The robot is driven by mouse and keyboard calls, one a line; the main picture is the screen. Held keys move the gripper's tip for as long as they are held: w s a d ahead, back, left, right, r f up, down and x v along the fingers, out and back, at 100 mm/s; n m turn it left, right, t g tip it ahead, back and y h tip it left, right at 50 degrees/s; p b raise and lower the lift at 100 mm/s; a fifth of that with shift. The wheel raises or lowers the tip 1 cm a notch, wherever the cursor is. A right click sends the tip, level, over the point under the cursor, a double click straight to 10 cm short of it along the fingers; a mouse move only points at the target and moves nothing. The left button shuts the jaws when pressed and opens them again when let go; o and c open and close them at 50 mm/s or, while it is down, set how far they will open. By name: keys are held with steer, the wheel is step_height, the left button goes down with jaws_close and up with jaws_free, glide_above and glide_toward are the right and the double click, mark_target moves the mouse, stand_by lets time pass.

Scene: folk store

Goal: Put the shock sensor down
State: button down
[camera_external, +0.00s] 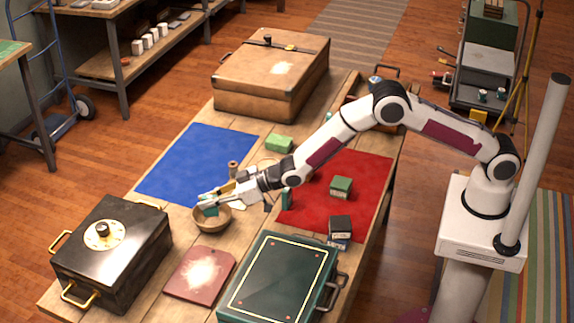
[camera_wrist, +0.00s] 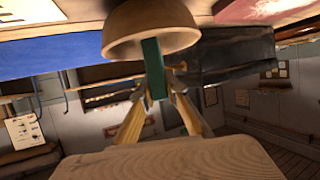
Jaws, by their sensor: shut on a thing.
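My gripper (camera_external: 218,199) is shut on a small teal-green block, which I take to be the shock sensor (camera_external: 208,207). In the wrist view, the shock sensor (camera_wrist: 154,68) stands out between the two wooden-looking fingers of my gripper (camera_wrist: 157,108). It overlaps a round tan bowl (camera_wrist: 135,32) there. In the external view the bowl (camera_external: 221,221) is just below the held block, by the blue mat's lower right corner. I cannot tell whether the block touches the bowl.
A blue mat (camera_external: 195,160) lies left, mostly clear. A red mat (camera_external: 325,215) lies right, with a green box (camera_external: 341,186) and a dark box (camera_external: 340,227). Another green box (camera_external: 279,143) sits behind. A black safe (camera_external: 110,250), red board (camera_external: 199,273) and green case (camera_external: 278,280) occupy the front.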

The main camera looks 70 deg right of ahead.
mark_target(210, 215)
steer(key=shift+f, duration=1.55)
steer(key=shift+f, duration=0.15)
steer(key=c, duration=2)
jaws_free()
steer(key=shift+v, duration=6.1)
steer(key=shift+w+a, duration=0.1)
